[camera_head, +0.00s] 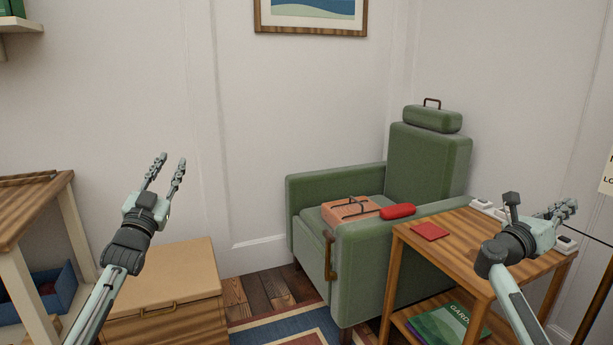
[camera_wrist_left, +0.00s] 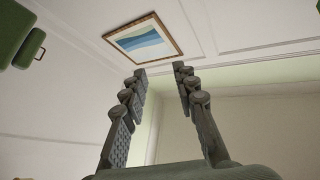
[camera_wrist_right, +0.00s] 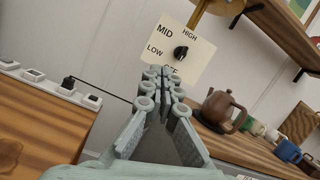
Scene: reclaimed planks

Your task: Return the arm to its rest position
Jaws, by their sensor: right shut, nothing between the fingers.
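My left gripper (camera_head: 170,174) is raised in front of the bare wall, above the wooden chest. Its two fingers stand apart with nothing between them, as the left wrist view (camera_wrist_left: 160,75) also shows. My right gripper (camera_head: 568,208) is over the right end of the small wooden side table (camera_head: 465,240), near the white switches. In the right wrist view (camera_wrist_right: 162,75) its fingers are closed together and hold nothing. The fingertips point toward a wall plate (camera_wrist_right: 178,60) with a dark knob, marked LOW, MID and HIGH. The gap between fingertips and plate is hard to judge.
A green armchair (camera_head: 430,160) holds a pinkish box (camera_head: 350,210) and a red object (camera_head: 398,211). A red square (camera_head: 430,231) lies on the side table. A chest (camera_head: 165,275) stands below my left arm. A brown teapot (camera_wrist_right: 222,110) and mugs stand on a wooden surface at right.

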